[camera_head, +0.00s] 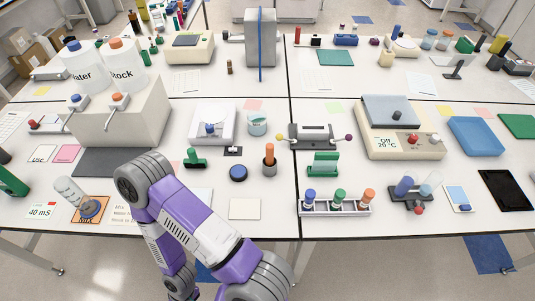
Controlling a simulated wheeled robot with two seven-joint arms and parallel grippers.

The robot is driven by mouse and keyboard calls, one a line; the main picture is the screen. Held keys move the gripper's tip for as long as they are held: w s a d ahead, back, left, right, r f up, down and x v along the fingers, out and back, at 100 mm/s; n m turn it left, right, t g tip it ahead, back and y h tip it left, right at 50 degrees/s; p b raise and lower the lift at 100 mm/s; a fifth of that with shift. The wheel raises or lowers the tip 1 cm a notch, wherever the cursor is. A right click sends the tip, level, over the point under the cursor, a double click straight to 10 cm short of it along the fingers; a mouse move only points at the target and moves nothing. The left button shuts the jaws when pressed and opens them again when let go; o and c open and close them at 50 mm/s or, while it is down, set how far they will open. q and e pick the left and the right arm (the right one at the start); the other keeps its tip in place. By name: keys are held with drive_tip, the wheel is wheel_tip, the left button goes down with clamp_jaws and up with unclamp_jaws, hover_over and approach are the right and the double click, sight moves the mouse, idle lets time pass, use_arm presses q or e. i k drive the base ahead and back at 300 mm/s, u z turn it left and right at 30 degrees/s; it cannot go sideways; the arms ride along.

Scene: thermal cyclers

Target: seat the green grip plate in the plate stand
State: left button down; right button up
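A green piece with a raised upper bar and a wider base (323,164) stands right of the table seam, behind a rack of capped tubes. A smaller dark green piece with an upright grip (195,158) sits on the left table, in front of the white scale. I cannot tell for certain which of these is the grip plate or the plate stand, or whether a plate is seated. A purple and grey arm of mine bends over the front left of the table. Neither gripper shows, so what they hold is hidden.
A tube rack (335,206) lies along the front edge. A thermal cycler (400,140) stands at the right. An orange-topped tube holder (269,160) and a round blue cap (238,173) stand between the green pieces. A pale card (244,209) lies flat in front.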

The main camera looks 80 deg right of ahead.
sight(309, 135)
drive_tip(key=u, duration=0.35)
drive_tip(key=k, duration=1.05)
drive_tip(key=z, duration=0.95)
